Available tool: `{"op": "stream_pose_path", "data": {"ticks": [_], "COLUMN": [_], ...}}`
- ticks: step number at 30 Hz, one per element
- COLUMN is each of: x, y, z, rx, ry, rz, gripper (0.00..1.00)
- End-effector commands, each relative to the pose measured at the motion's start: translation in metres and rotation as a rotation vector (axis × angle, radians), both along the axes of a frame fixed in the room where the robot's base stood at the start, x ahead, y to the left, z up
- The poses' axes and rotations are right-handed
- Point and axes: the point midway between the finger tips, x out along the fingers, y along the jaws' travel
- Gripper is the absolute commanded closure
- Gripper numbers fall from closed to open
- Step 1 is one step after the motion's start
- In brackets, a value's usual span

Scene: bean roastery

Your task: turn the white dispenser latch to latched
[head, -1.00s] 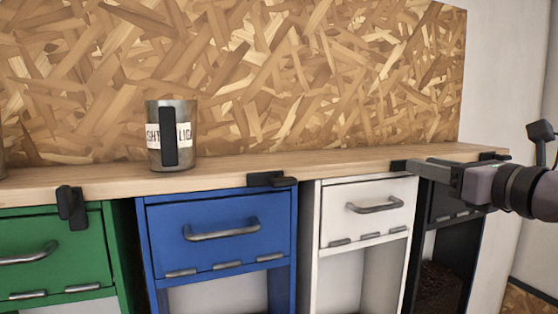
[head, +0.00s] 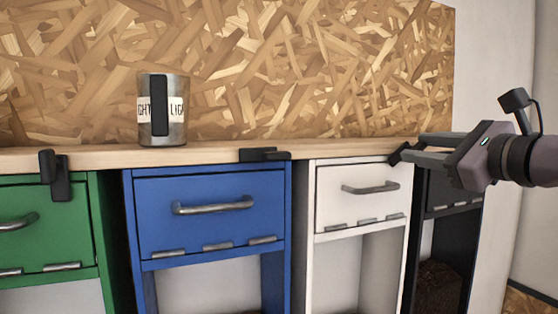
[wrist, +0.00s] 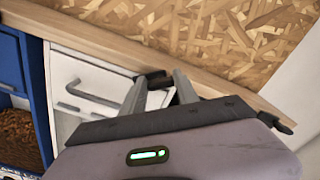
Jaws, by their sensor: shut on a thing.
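The white dispenser (head: 330,212) stands under the wooden counter, with its flap closed. Its black latch (head: 399,153) sits at the top right corner of the front and is tilted, its left end lower. My gripper (head: 414,149) reaches in from the right and is shut on this latch, with its fingers partly hiding it. In the wrist view the white dispenser (wrist: 80,72) is at the left, and the black latch (wrist: 152,79) shows between the fingertips of my gripper (wrist: 158,82).
The blue dispenser (head: 210,210) has a level latch (head: 262,155). The green dispenser (head: 50,228) has an upright latch (head: 54,175). A black dispenser (head: 445,190) stands right, below my arm. A metal canister (head: 175,110) stands on the counter (head: 225,153).

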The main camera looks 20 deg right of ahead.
Motion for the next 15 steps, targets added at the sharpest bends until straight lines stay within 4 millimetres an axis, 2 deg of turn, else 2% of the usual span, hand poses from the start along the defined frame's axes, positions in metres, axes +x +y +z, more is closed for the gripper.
{"op": "stream_pose_path", "data": {"ticks": [1, 15], "x": [0.0001, 0.0000], "y": [0.0003, 0.0015], "z": [-0.0043, -0.0050], "rx": [-0.042, -0.487], "ry": [-0.005, -0.040], "rz": [0.000, 0.000], "gripper": [1.00, 1.00]}}
